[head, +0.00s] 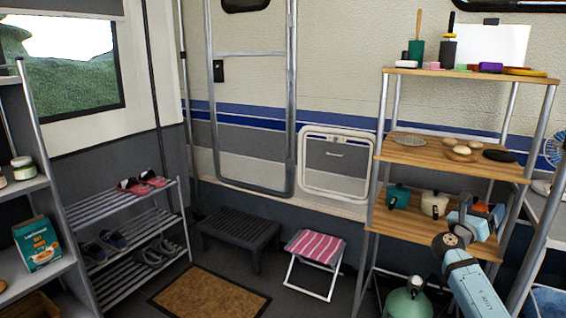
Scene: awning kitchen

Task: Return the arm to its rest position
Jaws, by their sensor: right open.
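My right arm (470,282) comes in from the lower right and bends at a dark joint in front of the wooden shelf unit. My right gripper (486,215) is at the right end of the shelf unit's lower board, small and partly hidden by my own wrist. It is open, and I see nothing held in it. An orange thing (481,207) shows right by it; I cannot tell whether they touch. My left gripper is not in view.
The shelf unit's lower board (400,222) bears a teal pot (398,196) and a cream pot (434,204). A green gas bottle (408,302) stands below. A striped stool (315,248), dark step (238,232), shoe rack (125,205) and brown mat (210,292) stand further left.

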